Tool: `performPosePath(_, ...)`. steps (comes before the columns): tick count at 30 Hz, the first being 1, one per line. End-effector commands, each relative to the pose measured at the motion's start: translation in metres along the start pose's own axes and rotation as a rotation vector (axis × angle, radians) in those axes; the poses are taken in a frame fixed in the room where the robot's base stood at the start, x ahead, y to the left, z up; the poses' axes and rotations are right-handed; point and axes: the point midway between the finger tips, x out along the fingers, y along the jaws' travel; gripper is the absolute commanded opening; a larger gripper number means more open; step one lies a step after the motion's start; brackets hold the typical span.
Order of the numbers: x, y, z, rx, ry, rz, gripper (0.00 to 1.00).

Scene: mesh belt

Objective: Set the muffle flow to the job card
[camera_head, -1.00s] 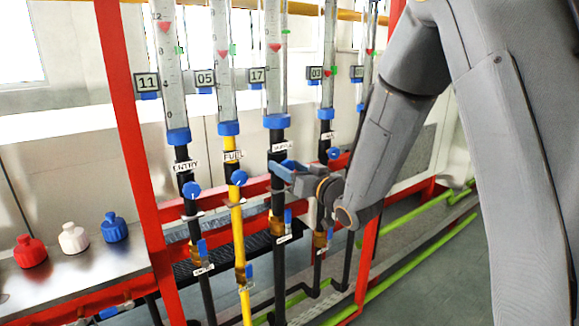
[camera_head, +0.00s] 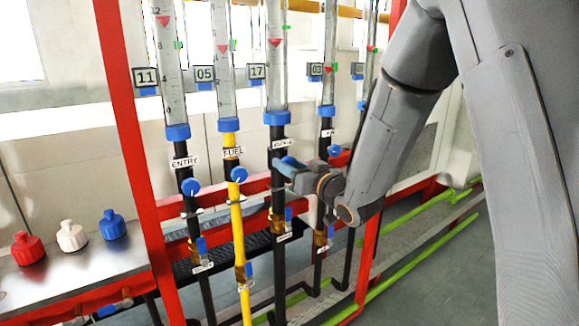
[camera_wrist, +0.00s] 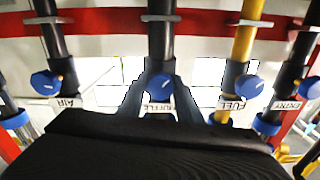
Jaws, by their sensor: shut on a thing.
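The muffle flow tube (camera_head: 276,80) is third from the left, with tag 17 (camera_head: 257,72) beside it. Its red float (camera_head: 275,43) sits near a green marker (camera_head: 284,31); I cannot read the scale there. The MUFFLE label (camera_head: 281,143) is below the tube. My gripper (camera_head: 285,167) is at the muffle valve's height, hiding its knob in the head view. In the wrist view the blue muffle knob (camera_wrist: 160,87) lies between the fingers of my gripper (camera_wrist: 161,88), which are shut on it. The muffle label is partly covered there.
The ENTRY knob (camera_head: 190,187) and FUEL knob (camera_head: 239,174) stand to the left. The AIR knob (camera_wrist: 46,82) is close beside my gripper in the wrist view. Red frame posts (camera_head: 131,150) and a bench with red, white and blue bottles (camera_head: 72,236) stand left.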

Motion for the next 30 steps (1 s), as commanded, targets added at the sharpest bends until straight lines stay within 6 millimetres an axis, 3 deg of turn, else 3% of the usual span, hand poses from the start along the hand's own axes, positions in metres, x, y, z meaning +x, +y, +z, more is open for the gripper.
performPosePath(1, 0.000, 0.001, -0.001, 0.000, 0.002, 0.003, 0.33)
performPosePath(4, 0.000, 0.001, -0.001, 0.000, 0.002, 0.002, 0.50)
performPosePath(14, -0.001, 0.000, -0.001, 0.000, 0.001, 0.000, 0.50)
performPosePath(30, -0.071, 0.002, 0.000, 0.000, 0.001, 0.002, 0.50)
